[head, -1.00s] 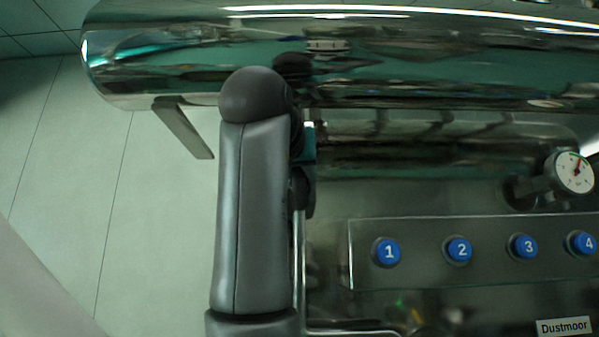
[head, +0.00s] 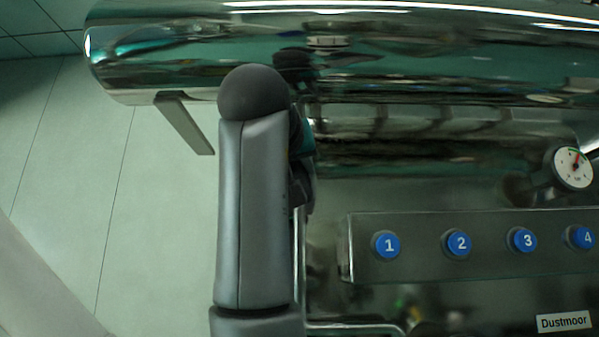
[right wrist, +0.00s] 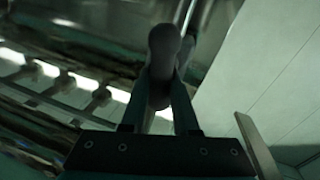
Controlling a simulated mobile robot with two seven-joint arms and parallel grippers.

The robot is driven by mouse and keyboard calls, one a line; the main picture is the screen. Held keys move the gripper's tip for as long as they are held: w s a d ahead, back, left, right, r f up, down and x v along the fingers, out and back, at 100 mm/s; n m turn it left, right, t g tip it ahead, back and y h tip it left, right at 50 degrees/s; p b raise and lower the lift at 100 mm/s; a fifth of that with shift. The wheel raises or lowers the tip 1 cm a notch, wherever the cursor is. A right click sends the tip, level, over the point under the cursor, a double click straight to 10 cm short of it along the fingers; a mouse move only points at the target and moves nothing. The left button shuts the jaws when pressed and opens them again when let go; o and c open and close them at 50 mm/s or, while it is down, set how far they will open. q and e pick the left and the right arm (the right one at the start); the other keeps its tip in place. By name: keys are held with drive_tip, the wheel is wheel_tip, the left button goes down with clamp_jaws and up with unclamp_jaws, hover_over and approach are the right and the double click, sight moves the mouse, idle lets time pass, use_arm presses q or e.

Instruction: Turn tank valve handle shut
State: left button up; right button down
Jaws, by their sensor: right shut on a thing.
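The tank valve handle (right wrist: 163,48) is a dark lever with a rounded end in the right wrist view. My right gripper (right wrist: 161,85) is shut on it, with one finger on each side of the lever. In the head view my grey right arm link covers most of the gripper, and I cannot make out the handle there. Only dark and teal parts show along the link's right edge. The handle's far end and its valve are not clear in the right wrist view. My left gripper is not in view.
A shiny horizontal metal cylinder (head: 430,60) spans the back. Below it a steel panel (head: 365,268) carries several numbered blue buttons. A round dial gauge (head: 573,168) and a "Dustmoor" label (head: 564,321) are at the right. Pale tiled floor (head: 75,170) lies open at the left.

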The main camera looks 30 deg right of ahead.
drive_tip(key=n+b, duration=0.1)
drive_tip(key=n, duration=0.2)
drive_tip(key=n+t+b, duration=0.1)
drive_tip(key=shift+w+a+f+n+b, duration=0.1)
drive_tip(key=shift+a+f+n+b, duration=0.05)
drive_tip(key=shift+a+n+b, duration=0.2)
drive_tip(key=n+b, duration=0.1)
drive_tip(key=n, duration=0.1)
drive_tip(key=n+t+b, duration=0.1)
drive_tip(key=n, duration=0.2)
drive_tip(key=shift+w+a+f+b, duration=0.1)
drive_tip(key=shift+f+b, duration=0.1)
drive_tip(key=shift+b, duration=0.1)
drive_tip(key=n+b, duration=0.1)
drive_tip(key=n, duration=0.1)
drive_tip(key=n+t+y, duration=0.1)
drive_tip(key=n, duration=0.1)
drive_tip(key=shift+f+n+b, duration=0.2)
drive_tip(key=shift+n+b, duration=0.05)
drive_tip(key=shift+b, duration=0.15)
drive_tip(key=shift+w+a+f+n+t+y+b, duration=0.1)
drive_tip(key=shift+n+t+y+b, duration=0.2)
drive_tip(key=shift+n, duration=0.6)
drive_tip(key=shift+f+n+t+y+b, duration=0.1)
drive_tip(key=shift+n+b, duration=0.25)
drive_tip(key=shift+n, duration=0.85)
drive_tip(key=c, duration=0.7)
unclamp_jaws()
